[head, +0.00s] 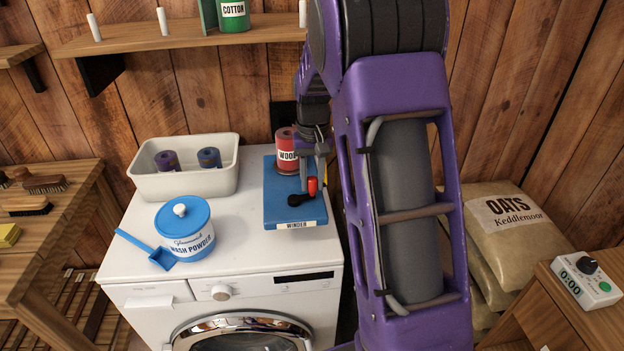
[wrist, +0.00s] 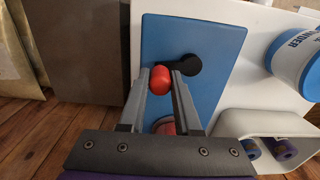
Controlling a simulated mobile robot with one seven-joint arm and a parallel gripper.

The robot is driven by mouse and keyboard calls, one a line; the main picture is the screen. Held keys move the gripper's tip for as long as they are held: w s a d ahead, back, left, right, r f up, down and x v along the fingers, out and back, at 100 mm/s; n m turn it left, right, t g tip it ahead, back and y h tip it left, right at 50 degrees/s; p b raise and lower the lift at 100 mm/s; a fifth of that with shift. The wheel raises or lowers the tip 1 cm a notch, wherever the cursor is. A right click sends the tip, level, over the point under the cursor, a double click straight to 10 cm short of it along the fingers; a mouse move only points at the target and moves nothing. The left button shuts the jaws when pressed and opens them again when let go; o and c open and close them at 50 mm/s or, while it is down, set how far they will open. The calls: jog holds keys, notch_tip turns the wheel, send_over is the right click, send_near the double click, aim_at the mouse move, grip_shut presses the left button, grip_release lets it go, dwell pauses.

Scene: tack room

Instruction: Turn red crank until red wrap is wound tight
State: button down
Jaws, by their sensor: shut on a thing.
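The blue winder board (head: 280,214) lies on the white washing machine, with a WINDER label on its front edge. The crank has a black arm (head: 299,199) and an upright red knob (head: 313,186). A red roll (head: 286,158) with a partly covered white label stands at the board's back. Whether its wrap is loose or tight cannot be told. My gripper (head: 312,177) reaches down over the crank. In the wrist view, its fingers (wrist: 161,77) are shut on the red knob (wrist: 160,84), and the red roll shows partly between them (wrist: 166,127).
A white tub (head: 190,185) with a purple and a blue roll stands back left. A blue WASH POWDER tub (head: 183,228) and scoop (head: 158,256) stand front left. A shelf (head: 180,38) hangs above. Oats sacks (head: 510,235) and a timer (head: 587,280) are at right.

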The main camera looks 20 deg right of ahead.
jog(key=c, duration=0.6)
grip_release()
notch_tip(320, 180, up, 17)
jog(key=shift+r, duration=0.2)
jog(key=shift+d, duration=0.1)
